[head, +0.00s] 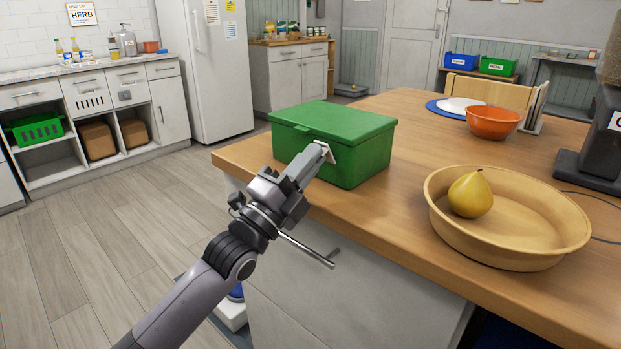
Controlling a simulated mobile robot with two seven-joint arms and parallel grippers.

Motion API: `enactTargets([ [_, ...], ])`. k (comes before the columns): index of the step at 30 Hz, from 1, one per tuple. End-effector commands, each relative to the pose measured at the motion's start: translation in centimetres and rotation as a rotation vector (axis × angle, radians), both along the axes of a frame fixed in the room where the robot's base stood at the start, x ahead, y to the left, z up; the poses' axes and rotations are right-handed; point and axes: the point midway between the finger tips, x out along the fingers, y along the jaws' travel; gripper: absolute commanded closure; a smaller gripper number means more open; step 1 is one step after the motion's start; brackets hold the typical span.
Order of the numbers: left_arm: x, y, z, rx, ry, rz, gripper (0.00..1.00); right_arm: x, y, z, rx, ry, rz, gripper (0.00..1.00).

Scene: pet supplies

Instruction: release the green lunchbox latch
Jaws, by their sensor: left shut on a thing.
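The green lunchbox (362,165) stands on the wooden counter near its left corner, with its lid down. My left gripper (324,153) reaches up from below and is shut at the front face of the lunchbox, just under the lid edge. Its fingertips are on the latch there, a small pale part beside them. The fingers hide most of the latch, so I cannot see how far it is turned or lifted. My right gripper is not in view.
A tan round dish (545,262) with a yellow pear (470,194) stands on the counter to the right. An orange bowl (494,122), a blue plate (437,108) and a wooden rack (487,91) are farther back. Counter (420,140) between lunchbox and dish is clear.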

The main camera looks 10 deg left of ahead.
Motion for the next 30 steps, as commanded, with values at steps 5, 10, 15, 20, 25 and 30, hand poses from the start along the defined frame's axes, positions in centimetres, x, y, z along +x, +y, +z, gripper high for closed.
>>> enactTargets([
  [5, 0.0, 0.0, -0.8, -0.038, -0.049, 0.000, 1.00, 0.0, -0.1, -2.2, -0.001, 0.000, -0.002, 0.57],
  [10, -0.1, 0.0, -0.8, -0.058, -0.075, -0.001, 1.00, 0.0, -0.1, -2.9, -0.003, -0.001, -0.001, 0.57],
  [15, -0.1, 0.0, -0.7, -0.065, -0.085, 0.000, 1.00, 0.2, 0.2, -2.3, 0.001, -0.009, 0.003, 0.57],
  [20, -0.1, 0.1, -0.6, -0.066, -0.086, 0.000, 1.00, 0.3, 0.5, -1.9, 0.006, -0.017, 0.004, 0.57],
  [25, -0.1, 0.1, -0.6, -0.066, -0.086, 0.000, 1.00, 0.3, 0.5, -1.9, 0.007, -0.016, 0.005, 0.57],
  [30, -0.1, 0.1, -0.6, -0.065, -0.086, 0.001, 0.68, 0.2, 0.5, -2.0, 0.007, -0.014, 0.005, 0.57],
])
